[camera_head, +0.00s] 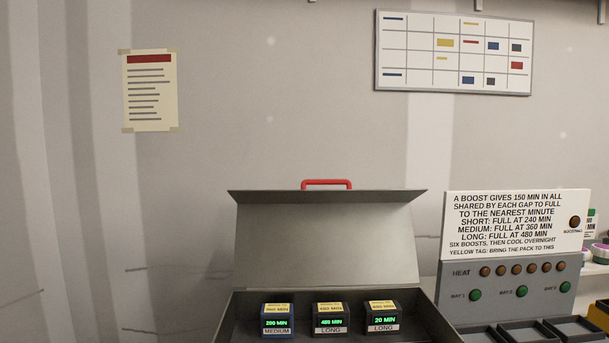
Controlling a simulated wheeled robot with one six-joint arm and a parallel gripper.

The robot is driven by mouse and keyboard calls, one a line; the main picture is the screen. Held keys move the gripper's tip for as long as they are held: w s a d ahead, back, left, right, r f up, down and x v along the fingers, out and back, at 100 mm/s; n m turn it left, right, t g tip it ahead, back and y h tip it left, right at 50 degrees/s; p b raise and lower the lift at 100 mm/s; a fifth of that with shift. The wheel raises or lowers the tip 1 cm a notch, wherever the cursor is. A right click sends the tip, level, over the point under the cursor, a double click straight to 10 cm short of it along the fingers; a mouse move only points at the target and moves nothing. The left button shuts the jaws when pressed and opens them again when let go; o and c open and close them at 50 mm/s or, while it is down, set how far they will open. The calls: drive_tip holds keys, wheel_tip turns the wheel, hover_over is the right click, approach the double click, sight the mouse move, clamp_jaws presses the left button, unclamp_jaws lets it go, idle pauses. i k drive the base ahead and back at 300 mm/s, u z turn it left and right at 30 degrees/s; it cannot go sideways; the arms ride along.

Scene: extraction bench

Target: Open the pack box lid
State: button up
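The pack box (237,318) is at the bottom centre, cut off by the lower edge of the view. Its grey lid (325,240) stands raised at the back, leaning away. A red handle (326,183) shows above the lid's top edge. Inside stand three dark packs with yellow tags: a MEDIUM pack (277,321) reading 200 MIN, a LONG pack (331,321) reading 480 MIN, and a LONG pack (383,320) reading 20 MIN. My gripper is not in view.
A paper notice (150,91) and a chart board (454,52) hang on the wall.

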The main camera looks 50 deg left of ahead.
sight(303, 237)
drive_tip(key=u, duration=1.15)
